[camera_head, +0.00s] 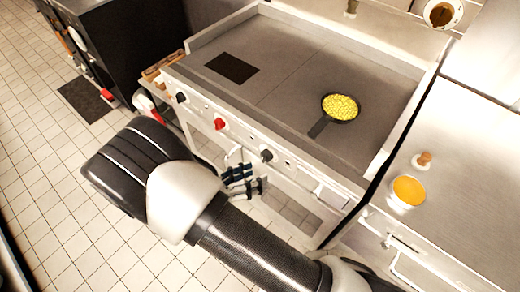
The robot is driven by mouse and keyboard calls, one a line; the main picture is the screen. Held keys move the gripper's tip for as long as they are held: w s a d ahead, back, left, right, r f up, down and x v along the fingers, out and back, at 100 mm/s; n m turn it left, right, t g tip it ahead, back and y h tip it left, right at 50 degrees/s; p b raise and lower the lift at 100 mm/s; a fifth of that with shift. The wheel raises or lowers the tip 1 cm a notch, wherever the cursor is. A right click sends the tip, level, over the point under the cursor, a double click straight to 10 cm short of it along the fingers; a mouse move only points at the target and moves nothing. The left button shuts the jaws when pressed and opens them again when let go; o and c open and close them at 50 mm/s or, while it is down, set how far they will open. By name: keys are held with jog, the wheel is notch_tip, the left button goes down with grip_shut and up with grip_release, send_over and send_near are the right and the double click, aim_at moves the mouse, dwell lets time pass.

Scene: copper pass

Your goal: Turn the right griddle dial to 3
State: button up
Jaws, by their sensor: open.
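The griddle (300,75) has a pale front panel with a row of three dials. The right dial (266,155) is dark; its pointer and numbers are too small to read. The red dial (219,123) is in the middle and another dark dial (181,97) is at the left. My gripper (244,179) is partly seen as dark fingers in front of and below the panel, a little left of and below the right dial. It is open and appears empty. I cannot tell its exact distance from the dial.
A container of orange contents (408,192) stands on the right counter (475,175). My arm crosses the foreground. Tiled floor (60,200) is open at left.

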jog(key=s+a+f+n+t+y, duration=0.35)
jog(key=a+f+n+t, duration=0.3)
jog(key=f+n, duration=0.3)
jog(key=b, duration=0.3)
send_near(263, 160)
jog(key=x, duration=0.9)
jog(key=shift+w+f, duration=0.15)
jog(key=c, duration=1.1)
jog(key=shift+o, duration=0.2)
